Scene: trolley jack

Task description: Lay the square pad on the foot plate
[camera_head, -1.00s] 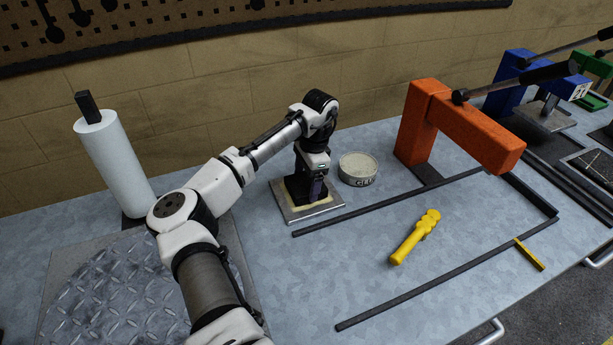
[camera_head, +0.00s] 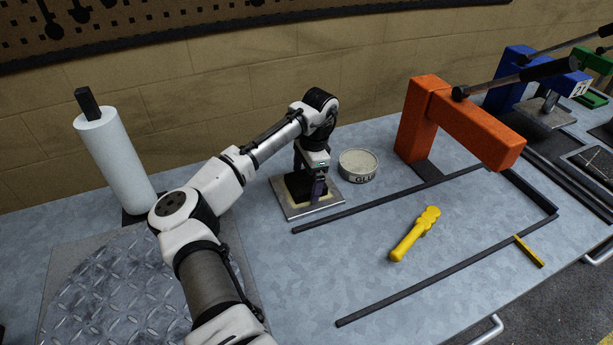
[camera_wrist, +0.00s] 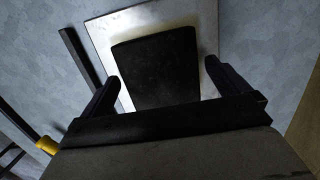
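The square pad (camera_wrist: 156,70) is black and lies on the foot plate (camera_head: 285,209), a light metal square plate on the bench; in the wrist view the plate (camera_wrist: 103,33) shows around it. A thin pale yellowish margin shows along the pad's far and right edges. In the head view the pad (camera_head: 296,187) is partly hidden by my gripper (camera_head: 306,189). My gripper is just above the plate and points down. In the wrist view its two fingers (camera_wrist: 161,74) stand apart on either side of the pad, with a gap showing at the right.
A round glue tin (camera_head: 358,165) stands close to the right of the plate. A dark rail (camera_head: 365,209) runs just in front. A yellow tool (camera_head: 415,235) and an orange press frame (camera_head: 425,120) are further right. A white roll (camera_head: 115,160) stands at left.

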